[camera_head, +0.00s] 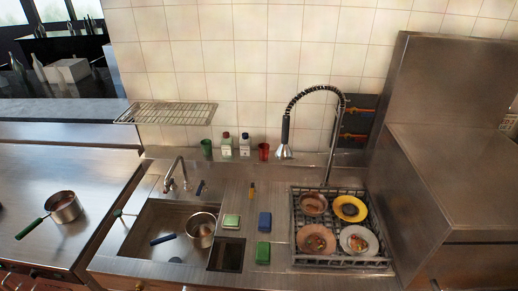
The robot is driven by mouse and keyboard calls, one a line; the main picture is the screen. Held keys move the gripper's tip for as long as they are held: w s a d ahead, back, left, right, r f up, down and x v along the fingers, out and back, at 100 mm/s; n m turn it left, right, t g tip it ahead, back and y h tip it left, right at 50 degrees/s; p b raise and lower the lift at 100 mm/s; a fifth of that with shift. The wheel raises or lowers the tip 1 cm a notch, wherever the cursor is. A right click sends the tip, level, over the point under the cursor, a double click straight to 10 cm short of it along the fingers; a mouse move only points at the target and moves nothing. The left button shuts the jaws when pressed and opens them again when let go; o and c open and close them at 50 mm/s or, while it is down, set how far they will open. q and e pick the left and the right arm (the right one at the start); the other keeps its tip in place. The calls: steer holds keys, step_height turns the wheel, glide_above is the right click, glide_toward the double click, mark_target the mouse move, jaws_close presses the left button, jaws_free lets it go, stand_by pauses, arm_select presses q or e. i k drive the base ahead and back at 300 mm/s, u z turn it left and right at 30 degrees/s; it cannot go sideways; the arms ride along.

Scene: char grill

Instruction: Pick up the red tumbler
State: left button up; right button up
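The red tumbler (264,151) stands upright on the steel ledge at the back of the counter, against the tiled wall. It is right of two small bottles with coloured caps (244,145) and left of the tall spring faucet (285,140). Neither of my grippers shows in the head view, so nothing is seen touching the tumbler.
A green tumbler (206,148) stands at the ledge's left. In front are a sink (140,233) holding a pot (201,230), sponges (264,222) and a rack (296,240) with several dishes. A wire shelf (167,113) juts out above the ledge.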

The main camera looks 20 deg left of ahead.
mark_target(264, 153)
steer(key=u, duration=0.5)
steer(key=i, duration=0.7)
steer(key=u, duration=0.8)
